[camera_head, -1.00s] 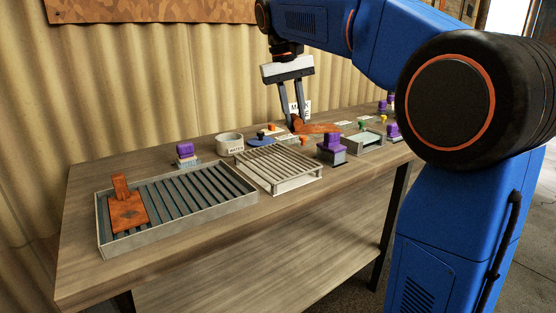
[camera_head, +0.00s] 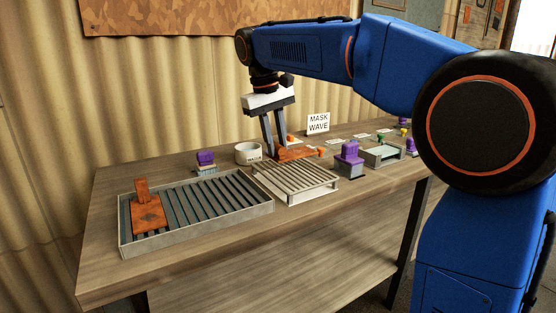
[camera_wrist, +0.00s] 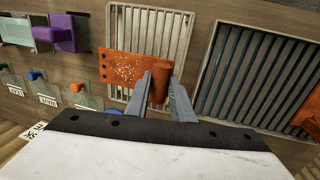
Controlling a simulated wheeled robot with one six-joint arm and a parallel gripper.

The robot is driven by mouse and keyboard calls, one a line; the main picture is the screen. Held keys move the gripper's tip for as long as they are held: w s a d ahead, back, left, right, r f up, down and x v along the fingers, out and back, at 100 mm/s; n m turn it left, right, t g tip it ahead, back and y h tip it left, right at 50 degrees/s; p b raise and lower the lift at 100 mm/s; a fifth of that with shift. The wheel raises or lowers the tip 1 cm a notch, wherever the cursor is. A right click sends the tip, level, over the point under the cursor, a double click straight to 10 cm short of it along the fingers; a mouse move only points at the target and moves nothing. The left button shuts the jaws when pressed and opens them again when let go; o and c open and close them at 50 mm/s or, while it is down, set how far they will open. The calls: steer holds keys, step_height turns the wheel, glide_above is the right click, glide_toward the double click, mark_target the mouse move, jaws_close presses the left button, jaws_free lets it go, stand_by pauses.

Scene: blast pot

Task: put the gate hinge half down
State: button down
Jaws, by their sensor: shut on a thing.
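My gripper (camera_head: 274,157) is shut on the rust-orange gate hinge half (camera_head: 298,153) near the back of the bench. The wrist view shows my two fingers (camera_wrist: 163,82) either side of its barrel (camera_wrist: 159,88), with its flat, holed plate (camera_wrist: 122,68) reaching left. The plate has pale specks and overlaps the pale slatted rack (camera_wrist: 150,28) in that view. I cannot tell whether it touches the rack. A second rust-orange hinge half (camera_head: 147,218) lies in the long grey slatted tray (camera_head: 196,231), its barrel upright at the left end.
A purple-handled brush (camera_head: 206,160) and a round pale pot (camera_head: 248,152) stand behind the tray and rack. A purple-topped block (camera_head: 349,160) and a small grey tray (camera_head: 382,155) are right of the rack. A MASK WAVE sign (camera_head: 318,122) stands behind. The tray's right part is bare.

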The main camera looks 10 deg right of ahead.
mark_target(277, 158)
steer(key=shift+f, duration=2.25)
steer(key=c, duration=1.5)
jaws_free()
steer(key=shift+f, duration=0.1)
steer(key=shift+c, duration=0.2)
step_height(277, 158, up, 12)
steer(key=a, duration=0.2)
steer(key=s+d+f+m+t+y, duration=0.1)
steer(key=s+d+f, duration=0.4)
steer(key=s, duration=0.3)
steer(key=s+d+f+t, duration=0.1)
steer(key=s+d+f, duration=0.45)
steer(key=s, duration=0.25)
steer(key=s+d+f+m+t, duration=0.1)
steer(key=s+d+f, duration=0.1)
steer(key=s+f, duration=0.6)
steer(key=s+d+f+m+t+y, duration=0.1)
steer(key=s+d+f, duration=0.1)
steer(key=s+f, duration=0.6)
step_height(277, 158, down, 4)
steer(key=shift+f+m, duration=0.2)
steer(key=shift+m, duration=0.1)
